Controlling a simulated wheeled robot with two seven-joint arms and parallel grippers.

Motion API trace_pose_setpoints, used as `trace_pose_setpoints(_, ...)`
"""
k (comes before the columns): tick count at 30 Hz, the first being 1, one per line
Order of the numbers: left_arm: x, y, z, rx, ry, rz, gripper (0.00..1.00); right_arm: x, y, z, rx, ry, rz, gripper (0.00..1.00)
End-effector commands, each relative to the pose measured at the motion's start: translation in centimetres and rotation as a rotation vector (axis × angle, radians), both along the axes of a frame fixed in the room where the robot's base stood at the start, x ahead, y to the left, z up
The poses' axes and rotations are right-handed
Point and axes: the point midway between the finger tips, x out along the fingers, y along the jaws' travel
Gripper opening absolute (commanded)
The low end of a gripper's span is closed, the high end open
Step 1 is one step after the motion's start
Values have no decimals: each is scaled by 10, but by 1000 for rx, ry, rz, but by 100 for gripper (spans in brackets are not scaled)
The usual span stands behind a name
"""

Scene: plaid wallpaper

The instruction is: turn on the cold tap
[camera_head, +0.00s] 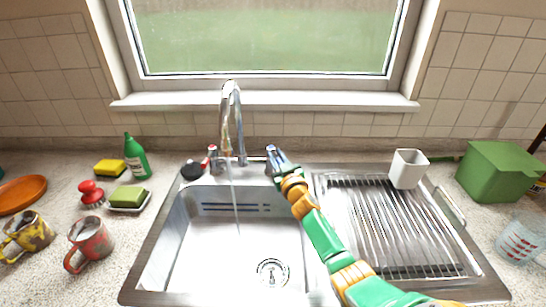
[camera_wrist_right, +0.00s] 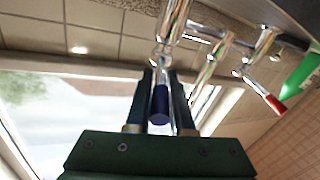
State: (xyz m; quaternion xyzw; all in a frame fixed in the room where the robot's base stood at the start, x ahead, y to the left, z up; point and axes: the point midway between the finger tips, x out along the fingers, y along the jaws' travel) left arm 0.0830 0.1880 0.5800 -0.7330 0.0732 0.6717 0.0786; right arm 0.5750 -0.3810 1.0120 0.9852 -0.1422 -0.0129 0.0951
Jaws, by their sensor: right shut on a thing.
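The chrome faucet (camera_head: 229,105) stands behind the sink, under the window. A thin stream of water (camera_head: 236,205) runs from its spout into the basin. The cold tap handle, a lever with a blue tip (camera_wrist_right: 160,103), lies between the fingers of my right gripper (camera_wrist_right: 162,95) in the right wrist view. My right gripper (camera_head: 272,152) is shut on this lever at the right end of the faucet and hides most of it in the head view. The red-tipped hot tap handle (camera_head: 211,151) is at the left end; it also shows in the wrist view (camera_wrist_right: 274,103). My left gripper is not in view.
The sink basin (camera_head: 190,245) is empty apart from the water stream. A drainboard (camera_head: 400,245) with a white cup (camera_head: 407,169) is on the right, near a green box (camera_head: 494,171). A green bottle (camera_head: 136,157), sponges and mugs stand on the left counter.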

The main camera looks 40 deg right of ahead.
Motion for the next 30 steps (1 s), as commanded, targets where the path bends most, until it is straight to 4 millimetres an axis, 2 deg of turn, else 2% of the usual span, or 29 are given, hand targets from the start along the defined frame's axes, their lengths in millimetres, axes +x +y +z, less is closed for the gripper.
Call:
trace_pose_setpoints(3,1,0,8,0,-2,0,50,-2,-6,1,-4,8,66,0)
trace_pose_setpoints(13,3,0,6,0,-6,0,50,-3,-12,-1,-2,4,203,0)
trace_pose_setpoints(29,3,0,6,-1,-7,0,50,-3,-12,-1,0,1,232,0)
trace_pose_setpoints(30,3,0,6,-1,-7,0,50,-3,-12,-1,0,1,232,26)
